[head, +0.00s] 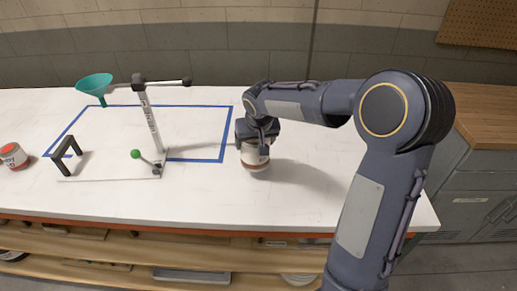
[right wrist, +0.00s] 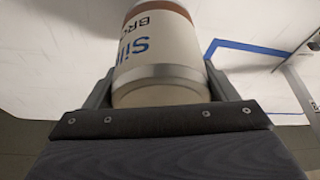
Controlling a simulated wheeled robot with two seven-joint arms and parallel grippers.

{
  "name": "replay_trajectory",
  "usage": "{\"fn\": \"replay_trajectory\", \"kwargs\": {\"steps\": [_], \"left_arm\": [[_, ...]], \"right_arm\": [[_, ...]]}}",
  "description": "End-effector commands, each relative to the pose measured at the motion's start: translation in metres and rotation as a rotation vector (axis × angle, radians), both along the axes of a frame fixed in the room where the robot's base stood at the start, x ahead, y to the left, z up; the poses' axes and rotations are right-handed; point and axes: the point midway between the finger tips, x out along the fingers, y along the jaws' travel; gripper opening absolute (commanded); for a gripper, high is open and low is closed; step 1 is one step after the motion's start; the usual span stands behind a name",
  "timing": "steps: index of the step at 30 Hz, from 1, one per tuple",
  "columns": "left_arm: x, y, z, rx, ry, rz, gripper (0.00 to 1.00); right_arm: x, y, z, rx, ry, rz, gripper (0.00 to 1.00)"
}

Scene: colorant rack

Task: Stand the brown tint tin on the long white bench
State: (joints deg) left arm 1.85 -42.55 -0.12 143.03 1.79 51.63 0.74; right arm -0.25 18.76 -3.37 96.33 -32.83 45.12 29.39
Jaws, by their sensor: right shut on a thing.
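The brown tint tin (head: 255,158) is a pale tin with a brown band, over the long white bench (head: 330,205), right of the blue tape outline. My right gripper (head: 257,140) is shut on it from above. In the right wrist view the tin (right wrist: 158,55) sits between the two fingers of the gripper (right wrist: 158,88), with blue lettering and a brown band showing. The tin looks upright, at or just above the bench top; I cannot tell whether its base touches. My left gripper is not in view.
A black handle (head: 67,150) and a red-banded tin (head: 13,156) are at the left. The bench right of my gripper is clear.

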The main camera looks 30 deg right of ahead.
Motion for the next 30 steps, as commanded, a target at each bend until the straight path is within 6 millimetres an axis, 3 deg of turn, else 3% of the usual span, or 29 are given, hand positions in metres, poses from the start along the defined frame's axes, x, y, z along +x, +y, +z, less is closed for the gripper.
{"fn": "replay_trajectory", "kwargs": {"steps": [7, 12, 25, 26, 30], "left_arm": [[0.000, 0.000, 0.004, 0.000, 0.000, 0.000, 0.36], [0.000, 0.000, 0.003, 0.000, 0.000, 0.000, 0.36], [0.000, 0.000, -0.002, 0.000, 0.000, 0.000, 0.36], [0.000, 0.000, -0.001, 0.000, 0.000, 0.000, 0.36], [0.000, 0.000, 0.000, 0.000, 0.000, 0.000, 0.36]], "right_arm": [[0.001, -0.015, -0.019, 0.000, 0.002, -0.001, 0.45], [0.002, -0.013, -0.042, -0.001, -0.001, 0.002, 0.45], [0.002, -0.013, -0.050, 0.000, -0.003, 0.000, 0.45], [0.001, -0.013, -0.048, 0.001, -0.001, 0.000, 0.83], [0.001, -0.013, -0.048, 0.000, -0.001, 0.000, 1.00]]}}
